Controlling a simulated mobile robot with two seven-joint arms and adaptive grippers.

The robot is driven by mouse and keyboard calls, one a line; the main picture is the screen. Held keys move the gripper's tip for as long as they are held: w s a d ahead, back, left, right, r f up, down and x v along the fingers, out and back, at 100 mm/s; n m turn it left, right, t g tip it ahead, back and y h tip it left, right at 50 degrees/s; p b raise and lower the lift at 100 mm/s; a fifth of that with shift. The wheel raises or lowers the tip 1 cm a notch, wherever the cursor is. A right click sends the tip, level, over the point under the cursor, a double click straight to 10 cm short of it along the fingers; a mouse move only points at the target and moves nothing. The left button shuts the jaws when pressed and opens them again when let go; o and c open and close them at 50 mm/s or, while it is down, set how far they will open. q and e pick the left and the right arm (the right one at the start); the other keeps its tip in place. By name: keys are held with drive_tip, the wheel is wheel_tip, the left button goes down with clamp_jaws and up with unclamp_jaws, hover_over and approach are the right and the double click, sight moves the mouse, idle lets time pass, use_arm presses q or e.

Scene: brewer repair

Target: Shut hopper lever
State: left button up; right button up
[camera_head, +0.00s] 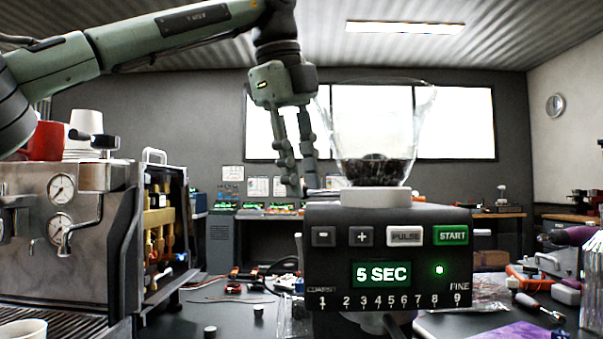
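The grinder (388,254) stands right of centre, with a black front, a "5 SEC" display and a green START button. Its clear glass hopper (377,125) sits on a white collar (376,196) and holds some dark beans. A thin lever (326,191) seems to stick out to the left at the collar, partly hidden by my fingers. My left gripper (303,188) points down just left of the hopper, its fingertips beside the lever. The fingers are apart, with a gap between the tips. I cannot tell if they touch the lever. My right gripper is out of view.
An open-sided steel espresso machine (100,225) stands at the left with white cups (84,135) and a red cup (45,140) on top. Small parts and wires lie on the dark bench between.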

use_arm(q)
clamp_jaws()
